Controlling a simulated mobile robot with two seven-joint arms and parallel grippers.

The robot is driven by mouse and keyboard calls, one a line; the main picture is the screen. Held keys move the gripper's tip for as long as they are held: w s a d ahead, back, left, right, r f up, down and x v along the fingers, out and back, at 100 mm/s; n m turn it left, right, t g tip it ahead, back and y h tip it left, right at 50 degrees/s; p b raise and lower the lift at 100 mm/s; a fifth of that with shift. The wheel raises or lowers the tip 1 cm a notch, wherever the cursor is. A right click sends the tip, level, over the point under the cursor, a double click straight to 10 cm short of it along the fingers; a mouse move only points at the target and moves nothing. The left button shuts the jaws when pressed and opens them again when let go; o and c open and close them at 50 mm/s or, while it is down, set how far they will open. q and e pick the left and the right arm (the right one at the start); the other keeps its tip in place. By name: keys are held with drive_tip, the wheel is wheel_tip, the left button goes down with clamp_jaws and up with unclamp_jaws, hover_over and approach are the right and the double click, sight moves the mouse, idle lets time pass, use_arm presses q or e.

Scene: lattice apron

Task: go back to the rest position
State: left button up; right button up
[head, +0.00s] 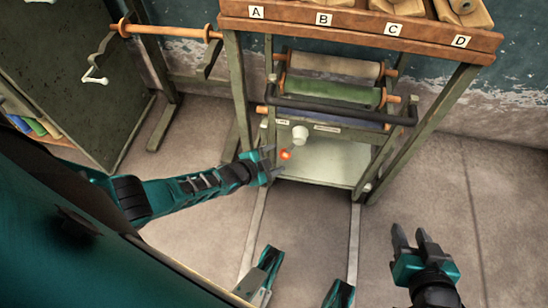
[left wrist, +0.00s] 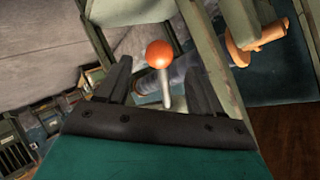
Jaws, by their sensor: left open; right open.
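My left gripper (head: 273,160) is open, in front of the wheeled-looking green frame. An orange ball knob (head: 285,155) is just beyond its fingertips. In the left wrist view the orange knob (left wrist: 160,54) sits on a thin metal rod (left wrist: 165,90) that shows between the open fingers of my left gripper (left wrist: 155,72). The fingers stand apart from the rod on both sides. My right gripper (head: 408,234) is open and empty, over the bare floor at the lower right.
The green frame (head: 236,90) carries rollers (head: 335,65), a dark padded bar (head: 340,112) and a pale lower panel (head: 325,165). Above is a wooden shelf (head: 360,28) labelled A to D. A dark green board with a crank (head: 95,80) stands at left. Floor (head: 430,180) at right is clear.

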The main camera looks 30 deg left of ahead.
drive_tip(key=shift+w, duration=0.1)
idle(0.3)
use_arm(q)
drive_tip(key=s+d+r+n+p, duration=0.4)
drive_tip(key=s+d+r, duration=0.3)
drive_tip(key=s+a+r+n+y+p, duration=0.1)
drive_tip(key=s+a+r+n+p, duration=0.2)
drive_tip(key=r, duration=1.1)
drive_tip(key=s+n, duration=0.2)
drive_tip(key=s, duration=0.3)
drive_tip(key=shift+r+g+y, duration=0.3)
drive_tip(key=shift+y, duration=0.1)
use_arm(e)
drive_tip(key=shift+h, duration=0.4)
drive_tip(key=d+r, duration=0.1)
drive_tip(key=s+d+r, duration=0.1)
drive_tip(key=d+r, duration=0.1)
drive_tip(key=shift+s+r, duration=0.15)
drive_tip(key=shift+s, duration=0.05)
use_arm(q)
drive_tip(key=shift+w, duration=0.1)
use_arm(e)
drive_tip(key=shift+s+a, duration=0.1)
drive_tip(key=shift+a, duration=0.05)
